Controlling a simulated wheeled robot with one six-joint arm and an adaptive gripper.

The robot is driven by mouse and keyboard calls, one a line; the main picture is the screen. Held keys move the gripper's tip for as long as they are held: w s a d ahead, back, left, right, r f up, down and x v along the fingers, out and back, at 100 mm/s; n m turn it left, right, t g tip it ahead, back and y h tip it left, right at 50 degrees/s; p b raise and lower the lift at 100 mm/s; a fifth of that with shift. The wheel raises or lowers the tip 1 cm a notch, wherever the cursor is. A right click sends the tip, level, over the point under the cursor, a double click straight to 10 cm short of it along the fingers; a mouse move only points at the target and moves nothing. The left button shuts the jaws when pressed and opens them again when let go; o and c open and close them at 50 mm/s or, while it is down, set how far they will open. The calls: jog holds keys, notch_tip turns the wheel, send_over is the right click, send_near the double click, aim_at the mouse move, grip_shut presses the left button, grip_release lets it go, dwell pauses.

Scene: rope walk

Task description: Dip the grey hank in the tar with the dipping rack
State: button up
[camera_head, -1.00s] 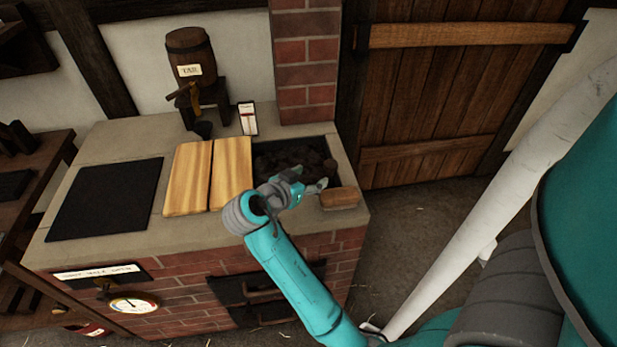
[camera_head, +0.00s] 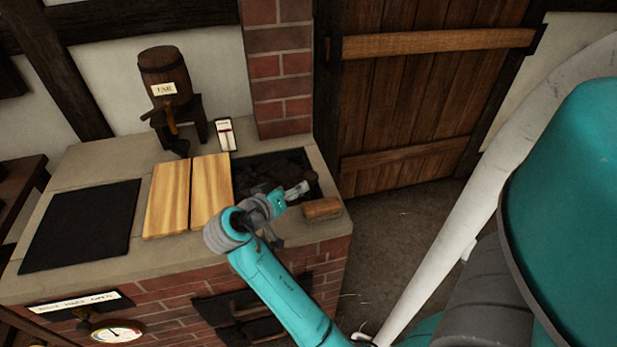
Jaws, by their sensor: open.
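My gripper (camera_head: 290,212) is open and empty, above the front right part of the stone counter, with one finger over the dark recess. A small barrel (camera_head: 165,78) with a TAR label stands on a dark wooden stand at the back of the counter, its spout facing forward. I cannot make out a grey hank or a dipping rack here. Two pale wooden boards (camera_head: 167,198) lie side by side left of the recess (camera_head: 262,168), which holds dark lumps; whether tar lies under the boards is hidden.
A brown block (camera_head: 321,207) lies on the counter's right rim, close to my gripper. A black plate (camera_head: 82,225) lies at the counter's left. A small white-faced box (camera_head: 226,134) stands by the barrel. A brick pillar (camera_head: 280,68) rises behind. Floor (camera_head: 400,235) by the wooden door is clear.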

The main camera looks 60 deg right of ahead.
aim_at(310, 176)
jog(key=d+f+n, duration=0.1)
jog(key=d+n, duration=0.2)
jog(key=n, duration=0.6)
jog(key=d+f+n, duration=0.1)
jog(key=d+n, duration=0.3)
jog(key=n, duration=0.6)
jog(key=s+d+f+n, duration=0.1)
jog(key=d+n, duration=0.3)
jog(key=n, duration=0.6)
jog(key=shift+f, duration=0.5)
